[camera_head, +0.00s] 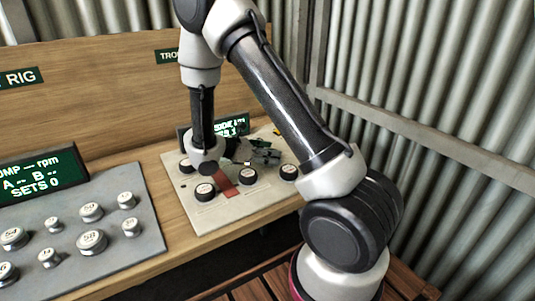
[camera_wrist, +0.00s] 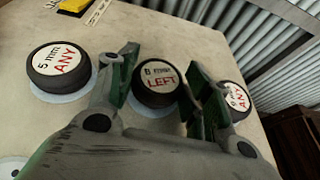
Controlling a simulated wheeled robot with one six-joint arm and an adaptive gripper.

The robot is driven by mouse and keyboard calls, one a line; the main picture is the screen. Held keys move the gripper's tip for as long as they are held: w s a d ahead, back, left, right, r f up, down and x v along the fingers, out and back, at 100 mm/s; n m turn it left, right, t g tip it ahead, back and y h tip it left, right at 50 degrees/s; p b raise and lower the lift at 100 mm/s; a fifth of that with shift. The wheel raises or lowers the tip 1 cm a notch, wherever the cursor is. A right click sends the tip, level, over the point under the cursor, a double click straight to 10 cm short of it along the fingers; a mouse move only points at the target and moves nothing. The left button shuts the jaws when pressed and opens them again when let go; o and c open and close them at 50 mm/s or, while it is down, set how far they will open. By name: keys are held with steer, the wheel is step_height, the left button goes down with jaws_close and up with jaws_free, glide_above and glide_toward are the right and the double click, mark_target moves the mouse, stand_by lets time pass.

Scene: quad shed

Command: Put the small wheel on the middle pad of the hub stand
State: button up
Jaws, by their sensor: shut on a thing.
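My gripper (camera_head: 266,154) is low over the pale board on the bench. In the wrist view, its two fingers (camera_wrist: 162,72) stand on either side of a black round wheel (camera_wrist: 157,87) with a white label reading "LEFT", and the gripper is shut on it. A pale blue disc shows under the wheel's near edge; I cannot tell whether they touch. Similar black wheels marked "ANY" stand to its left (camera_wrist: 60,70) and right (camera_wrist: 237,100). In the head view, the gripper hides the held wheel. I cannot tell for certain which part is the hub stand's middle pad.
The pale board (camera_head: 212,216) carries several black wheels and a red-brown strip (camera_head: 226,186). A grey plate (camera_head: 115,256) with several silver weights lies to the left. Green signs stand behind. The corrugated wall (camera_head: 440,75) rises on the right.

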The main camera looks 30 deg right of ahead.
steer(key=shift+f, duration=0.2)
steer(key=o, duration=1)
steer(key=shift+o, duration=0.2)
